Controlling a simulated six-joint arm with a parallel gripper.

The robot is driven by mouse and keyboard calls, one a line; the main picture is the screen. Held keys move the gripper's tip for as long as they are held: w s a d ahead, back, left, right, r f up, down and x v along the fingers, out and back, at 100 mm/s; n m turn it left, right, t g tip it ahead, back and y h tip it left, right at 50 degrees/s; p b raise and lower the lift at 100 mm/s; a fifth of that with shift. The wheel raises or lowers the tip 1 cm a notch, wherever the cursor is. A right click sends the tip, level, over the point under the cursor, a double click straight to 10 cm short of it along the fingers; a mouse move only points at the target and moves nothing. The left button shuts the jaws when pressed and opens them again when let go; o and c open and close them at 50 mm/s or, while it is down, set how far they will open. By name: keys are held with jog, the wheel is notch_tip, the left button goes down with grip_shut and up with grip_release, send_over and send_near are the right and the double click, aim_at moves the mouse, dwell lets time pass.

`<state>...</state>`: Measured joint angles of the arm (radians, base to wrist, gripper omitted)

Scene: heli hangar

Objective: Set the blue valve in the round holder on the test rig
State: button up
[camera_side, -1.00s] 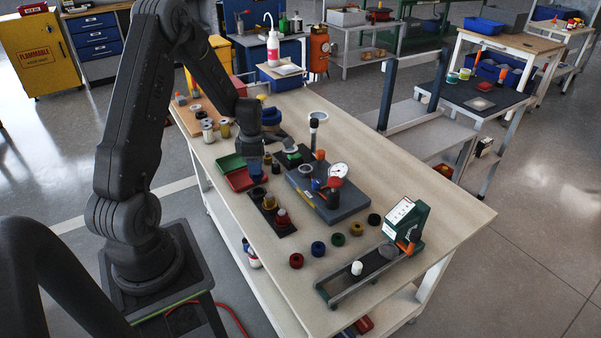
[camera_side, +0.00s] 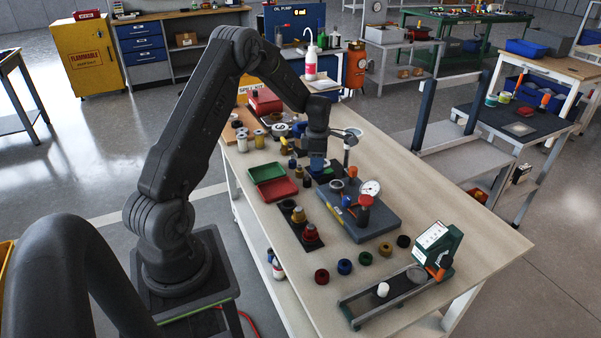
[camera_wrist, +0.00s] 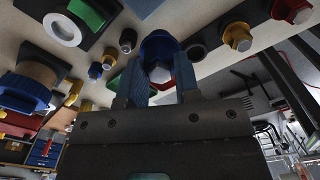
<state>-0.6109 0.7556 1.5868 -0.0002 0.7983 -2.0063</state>
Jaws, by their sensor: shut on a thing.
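My gripper (camera_side: 318,166) is shut on the blue valve (camera_wrist: 158,48), which shows its blue body and pale hex end between my fingers in the wrist view. In the side view my gripper is above the table, just behind and left of the grey test rig (camera_side: 376,222); the valve is mostly hidden there. A grey ring on the rig, which looks like the round holder (camera_side: 337,186), lies a little right of and nearer the camera than my gripper. The rig also carries a white gauge (camera_side: 371,188) and a red-capped part (camera_side: 364,202). The valve appears apart from the ring.
A black rack (camera_side: 311,242) holds a yellow and a red valve, with its far socket empty. Green (camera_side: 266,172) and red (camera_side: 285,194) trays lie left. A tall post (camera_side: 348,150) stands close right of my gripper. Several coloured rings and a green device (camera_side: 440,245) are in front.

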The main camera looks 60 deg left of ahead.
jog(key=w+d+r, duration=0.2)
jog(key=w, duration=0.5)
jog(key=shift+s+a+f, duration=0.1)
jog(key=shift+f, duration=1.15)
jog(key=shift+s+a+f, duration=0.1)
jog(key=shift+f, duration=1.15)
jog(key=shift+f, duration=1.1)
jog(key=o, duration=1)
jog(key=shift+c, duration=0.2)
notch_tip(320, 180, up, 7)
